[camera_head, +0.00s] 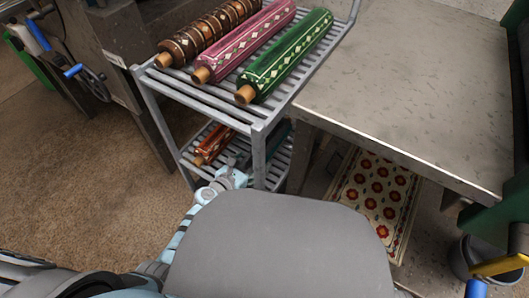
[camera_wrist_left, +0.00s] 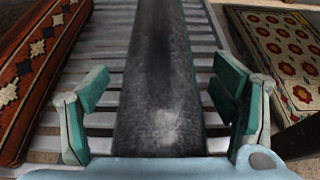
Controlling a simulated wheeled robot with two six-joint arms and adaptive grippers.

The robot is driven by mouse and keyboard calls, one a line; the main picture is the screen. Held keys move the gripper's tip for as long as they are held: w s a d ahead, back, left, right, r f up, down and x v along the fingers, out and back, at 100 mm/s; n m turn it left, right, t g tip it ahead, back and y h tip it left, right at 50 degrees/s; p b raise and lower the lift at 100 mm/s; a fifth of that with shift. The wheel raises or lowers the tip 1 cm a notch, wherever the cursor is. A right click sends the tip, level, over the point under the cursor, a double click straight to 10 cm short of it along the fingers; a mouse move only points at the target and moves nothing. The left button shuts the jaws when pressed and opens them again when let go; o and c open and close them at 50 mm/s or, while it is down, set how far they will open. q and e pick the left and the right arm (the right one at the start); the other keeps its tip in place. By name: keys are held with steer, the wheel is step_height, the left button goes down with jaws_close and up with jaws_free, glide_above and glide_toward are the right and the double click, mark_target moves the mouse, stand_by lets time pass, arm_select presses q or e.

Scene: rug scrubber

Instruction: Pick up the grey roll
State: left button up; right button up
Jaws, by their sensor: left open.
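The grey roll (camera_wrist_left: 158,75) lies on a slatted shelf and runs lengthwise up the middle of the left wrist view. My left gripper (camera_wrist_left: 163,88) is open, with one teal-padded finger on each side of the roll and a gap on both sides. In the head view my left gripper (camera_head: 232,176) reaches in at the lower shelf of the rack. The roll is mostly hidden there by the upper shelf and my arm. My right gripper is not in view.
A red patterned roll (camera_wrist_left: 38,65) lies left of the grey roll. The rack's upper shelf (camera_head: 190,92) holds brown (camera_head: 205,32), pink (camera_head: 245,42) and green (camera_head: 287,55) rolls. A grey table (camera_head: 410,90) stands at right, with a flowered rug (camera_head: 372,195) below it.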

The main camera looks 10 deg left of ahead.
arm_select(q)
steer(key=c, duration=1.8)
steer(key=shift+r, duration=0.1)
jaws_close()
steer(key=shift+r, duration=0.1)
